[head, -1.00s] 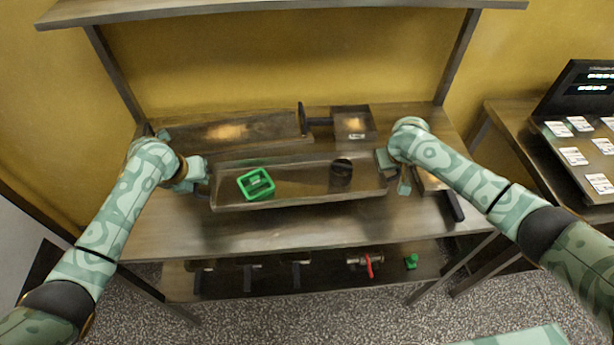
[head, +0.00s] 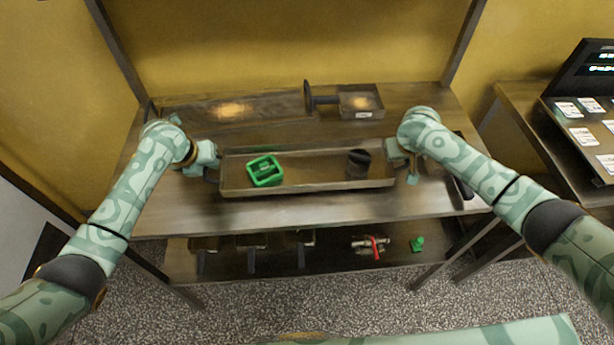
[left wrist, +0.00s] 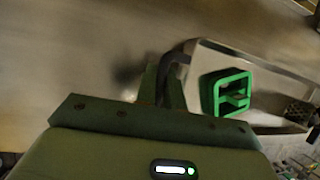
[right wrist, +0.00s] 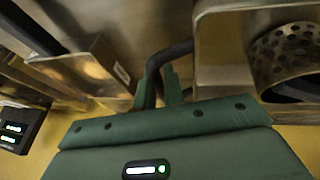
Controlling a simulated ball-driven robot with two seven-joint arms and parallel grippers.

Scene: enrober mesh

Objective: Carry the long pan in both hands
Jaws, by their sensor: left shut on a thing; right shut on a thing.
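The long pan (head: 310,184) is a shallow metal tray in the middle of the head view, level and above the table top. A green square frame (head: 265,171) lies in its left part and a dark perforated cup (head: 359,163) in its right part. My left gripper (head: 211,164) is shut on the pan's dark left handle, which shows in the left wrist view (left wrist: 176,72). My right gripper (head: 401,160) is shut on the right handle, a dark bar in the right wrist view (right wrist: 162,65). The perforated cup shows there too (right wrist: 285,55).
Behind the pan, a long shallow tray (head: 200,112) and a small square pan (head: 362,102) stand on the metal table (head: 300,215). The lower shelf (head: 340,255) holds several tools. A side table with labelled cards (head: 583,136) is at right.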

